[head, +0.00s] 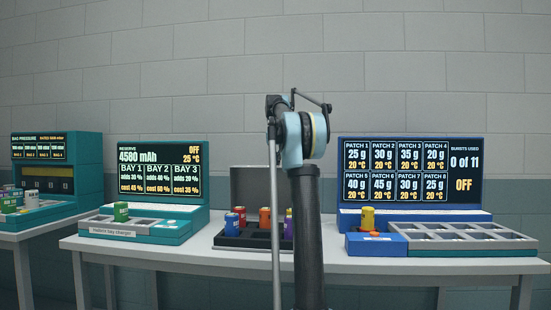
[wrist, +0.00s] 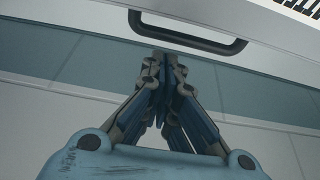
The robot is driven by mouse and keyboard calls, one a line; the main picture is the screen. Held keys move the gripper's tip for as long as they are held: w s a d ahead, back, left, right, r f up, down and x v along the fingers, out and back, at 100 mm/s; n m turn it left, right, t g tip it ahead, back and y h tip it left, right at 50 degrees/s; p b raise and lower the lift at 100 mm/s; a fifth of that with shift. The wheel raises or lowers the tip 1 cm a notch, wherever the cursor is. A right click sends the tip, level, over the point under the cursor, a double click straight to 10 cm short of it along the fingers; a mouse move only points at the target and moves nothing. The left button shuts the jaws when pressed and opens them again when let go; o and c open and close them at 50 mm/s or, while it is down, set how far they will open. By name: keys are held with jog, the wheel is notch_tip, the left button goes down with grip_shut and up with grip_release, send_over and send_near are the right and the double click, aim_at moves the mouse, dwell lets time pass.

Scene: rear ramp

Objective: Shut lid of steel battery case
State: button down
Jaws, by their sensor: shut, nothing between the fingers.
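The steel battery case (head: 232,241) stands on the middle of the long table in the head view. Its grey lid (head: 250,184) is open and upright at the back. Several coloured batteries (head: 264,217) stand in its dark tray, and my arm hides the right part of the case. My gripper (wrist: 165,62) shows in the wrist view with its fingers together and nothing between them. A black handle (wrist: 187,36) on a pale surface lies just beyond the fingertips in that view; I cannot tell whether they touch. The head view does not show my gripper.
A teal bay charger (head: 160,178) with a screen stands left of the case. Another teal unit (head: 43,165) stands at far left. A block wall is behind.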

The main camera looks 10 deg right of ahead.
jog(key=shift+s+a, duration=0.3)
jog(key=shift+s, duration=0.5)
jog(key=shift+s+a, duration=0.25)
jog(key=shift+s, duration=0.55)
